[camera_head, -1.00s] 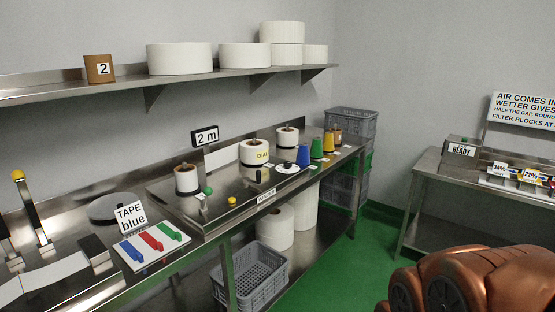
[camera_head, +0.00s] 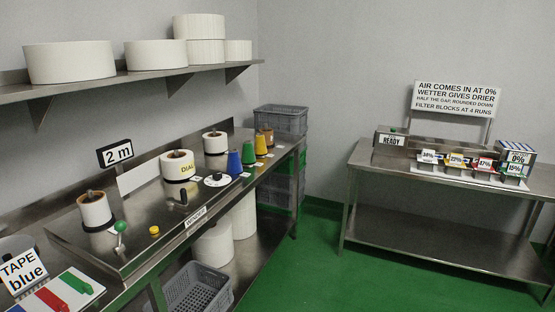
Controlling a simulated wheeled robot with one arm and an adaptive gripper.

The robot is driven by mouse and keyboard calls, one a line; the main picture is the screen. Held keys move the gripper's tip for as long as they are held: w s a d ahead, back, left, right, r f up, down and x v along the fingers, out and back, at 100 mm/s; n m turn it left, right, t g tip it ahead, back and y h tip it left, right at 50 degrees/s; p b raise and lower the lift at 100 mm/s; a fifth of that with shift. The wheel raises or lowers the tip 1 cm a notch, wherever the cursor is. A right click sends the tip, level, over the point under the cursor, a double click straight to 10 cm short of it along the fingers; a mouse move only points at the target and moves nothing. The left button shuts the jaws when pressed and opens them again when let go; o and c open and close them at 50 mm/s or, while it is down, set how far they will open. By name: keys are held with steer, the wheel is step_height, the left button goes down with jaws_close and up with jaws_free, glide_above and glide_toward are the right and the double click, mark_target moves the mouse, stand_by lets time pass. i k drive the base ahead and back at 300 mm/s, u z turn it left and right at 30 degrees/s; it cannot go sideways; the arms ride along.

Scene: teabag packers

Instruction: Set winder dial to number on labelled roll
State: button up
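The winder (camera_head: 130,235) is a long steel unit on the left bench, with a "WINDER" label on its front edge. Its dial (camera_head: 217,180) is a white disc with a black knob; its setting is too small to read. Two other white rolls stand on the winder, one at the near left (camera_head: 95,211) and one farther back (camera_head: 215,143). A "2 m" sign (camera_head: 118,153) stands behind. My gripper is not in view.
Blue (camera_head: 234,163), green and yellow cones stand past the dial. A green-knobbed lever (camera_head: 120,227), yellow button (camera_head: 154,230) and black handle (camera_head: 183,197) lie nearer. A steel table (camera_head: 440,172) with labelled blocks stands right. Green floor (camera_head: 310,250) between is clear.

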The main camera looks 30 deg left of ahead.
mark_target(217, 176)
steer(key=z, duration=0.65)
steer(key=i, duration=1.95)
steer(key=u, duration=3.2)
